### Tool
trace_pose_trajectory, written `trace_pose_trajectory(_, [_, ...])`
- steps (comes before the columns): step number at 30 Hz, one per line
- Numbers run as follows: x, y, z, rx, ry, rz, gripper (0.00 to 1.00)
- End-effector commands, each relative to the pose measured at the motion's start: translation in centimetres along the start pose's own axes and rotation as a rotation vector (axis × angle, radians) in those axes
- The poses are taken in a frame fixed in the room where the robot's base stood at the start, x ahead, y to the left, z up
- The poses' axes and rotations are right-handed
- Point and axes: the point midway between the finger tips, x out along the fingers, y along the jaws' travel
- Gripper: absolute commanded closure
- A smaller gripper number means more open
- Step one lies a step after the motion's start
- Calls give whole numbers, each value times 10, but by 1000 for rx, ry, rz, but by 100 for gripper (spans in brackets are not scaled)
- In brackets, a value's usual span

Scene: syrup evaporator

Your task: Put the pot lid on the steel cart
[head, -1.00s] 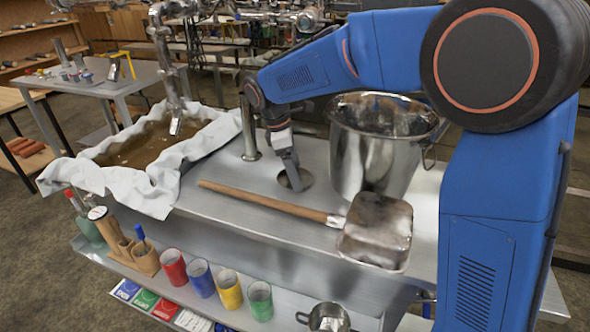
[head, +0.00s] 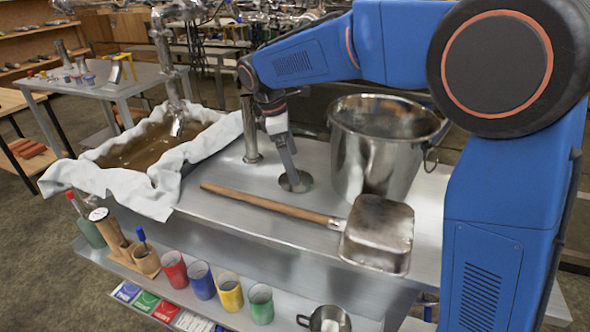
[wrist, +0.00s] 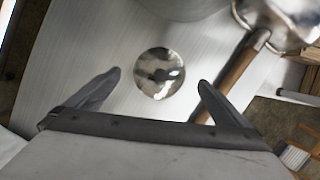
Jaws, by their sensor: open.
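The pot lid appears to be the small round shiny disc (head: 295,182) lying flat on a steel worktop (head: 225,180), left of the big pot. It also shows in the wrist view as a mirror-like disc (wrist: 160,73) with a dark middle. My gripper (head: 291,174) points down at the disc, its fingers overlapping it in the head view. In the wrist view my gripper (wrist: 160,77) is open, with one finger to each side of the disc and nothing held. Whether the fingers touch the worktop is unclear. A grey metal table (head: 110,85), possibly the steel cart, stands at back left.
A steel pot (head: 372,150) stands close right of the gripper. A long-handled scoop (head: 377,235) lies in front. A steel post (head: 250,130) and a cloth-lined tray of brown liquid (head: 135,150) are to the left. Coloured cups (head: 230,290) line the lower shelf.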

Motion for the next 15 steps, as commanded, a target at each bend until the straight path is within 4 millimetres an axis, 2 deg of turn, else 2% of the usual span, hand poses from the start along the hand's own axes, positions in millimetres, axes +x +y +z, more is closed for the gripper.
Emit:
trace_pose_trajectory(6, [-42,0,-1,-1,1,2,0])
trace_pose_trajectory(12, [-65,0,0,-1,0,1,0])
trace_pose_trajectory(15, [-70,0,0,-1,0,0,0])
